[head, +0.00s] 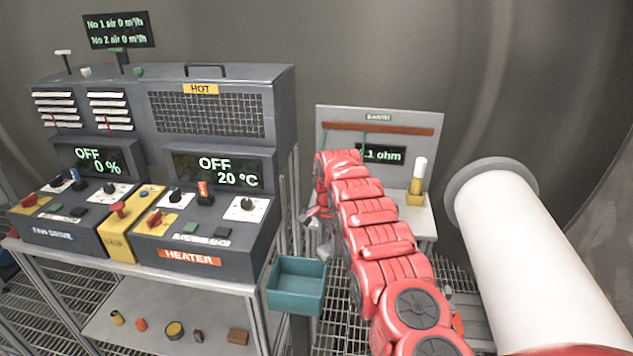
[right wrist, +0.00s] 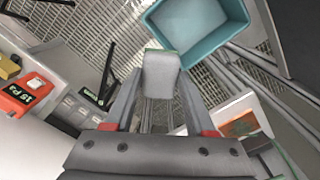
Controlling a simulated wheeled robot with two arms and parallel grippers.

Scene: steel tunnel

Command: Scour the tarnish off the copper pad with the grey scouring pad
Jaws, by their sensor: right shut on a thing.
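The grey scouring pad (right wrist: 161,76) is a small block between the two fingertips of my right gripper (right wrist: 160,98), which is shut on it. In the head view my right gripper (head: 322,240) is small and partly hidden by my red arm, just above and right of the teal bin. An orange copper pad (right wrist: 233,128) with a greenish patch lies on a pale surface in the right wrist view, right of the fingers and apart from the scouring pad. I cannot make out the copper pad in the head view. My left gripper is not in view.
The teal open bin (head: 297,287) hangs at the heater console's (head: 205,235) right end and shows in the right wrist view (right wrist: 196,32). A bench with an ohm readout (head: 383,155) stands behind my arm. A big white cylinder (head: 540,265) fills the right side.

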